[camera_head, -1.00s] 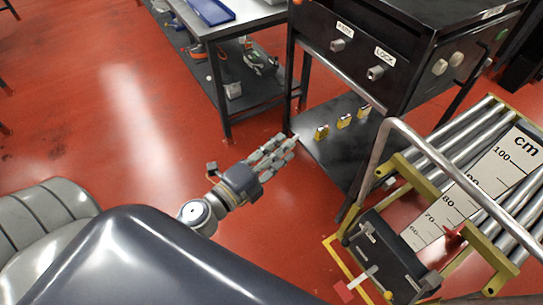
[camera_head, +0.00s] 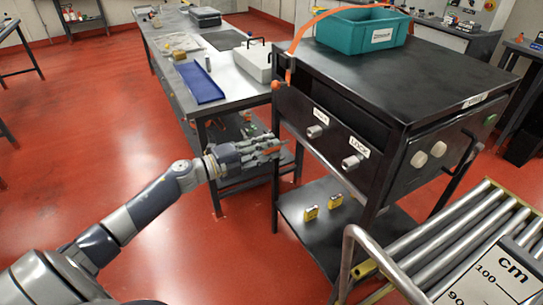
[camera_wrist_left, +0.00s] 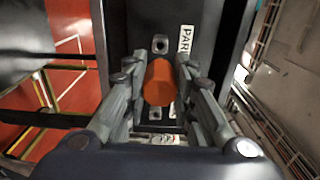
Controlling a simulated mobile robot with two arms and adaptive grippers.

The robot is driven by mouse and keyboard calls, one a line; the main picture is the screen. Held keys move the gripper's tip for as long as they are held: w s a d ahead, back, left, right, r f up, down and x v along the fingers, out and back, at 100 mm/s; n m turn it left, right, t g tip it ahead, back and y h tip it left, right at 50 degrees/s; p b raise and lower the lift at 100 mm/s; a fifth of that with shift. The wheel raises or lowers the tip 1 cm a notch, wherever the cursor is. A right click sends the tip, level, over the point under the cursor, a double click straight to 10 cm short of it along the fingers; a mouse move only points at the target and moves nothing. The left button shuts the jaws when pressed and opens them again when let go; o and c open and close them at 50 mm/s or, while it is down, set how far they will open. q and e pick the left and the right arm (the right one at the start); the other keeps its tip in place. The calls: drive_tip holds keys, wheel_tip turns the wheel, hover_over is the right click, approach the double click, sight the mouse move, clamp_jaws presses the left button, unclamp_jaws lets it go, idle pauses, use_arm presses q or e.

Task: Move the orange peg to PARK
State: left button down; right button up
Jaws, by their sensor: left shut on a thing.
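My left gripper (camera_head: 272,150) is in front of the black cabinet, a little left of its front panel in the head view. In the left wrist view my left gripper (camera_wrist_left: 158,88) is shut on the orange peg (camera_wrist_left: 158,82), whose round end faces the camera. Beyond the peg is a black panel with a white PARK label (camera_wrist_left: 185,40) and a metal socket (camera_wrist_left: 160,44). In the head view the panel has the PARK socket (camera_head: 315,131) and, right of it, the LOCK socket (camera_head: 351,162). The peg's far end is hidden. My right gripper is not in view.
The black cabinet (camera_head: 430,75) carries a teal bin (camera_head: 345,38). Yellow padlocks (camera_head: 310,212) stand on its lower shelf. A long table with a blue tray (camera_head: 198,82) is behind my gripper. A roller conveyor (camera_head: 455,245) is at the lower right. Red floor is clear at left.

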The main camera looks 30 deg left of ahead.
sight(285, 142)
use_arm(q)
drive_tip(key=shift+x, duration=2)
drive_tip(key=shift+w+d, duration=0.3)
drive_tip(key=shift+w, duration=0.5)
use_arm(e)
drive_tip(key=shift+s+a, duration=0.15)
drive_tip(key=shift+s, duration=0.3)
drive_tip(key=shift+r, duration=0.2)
use_arm(q)
drive_tip(key=shift+x, duration=2.4)
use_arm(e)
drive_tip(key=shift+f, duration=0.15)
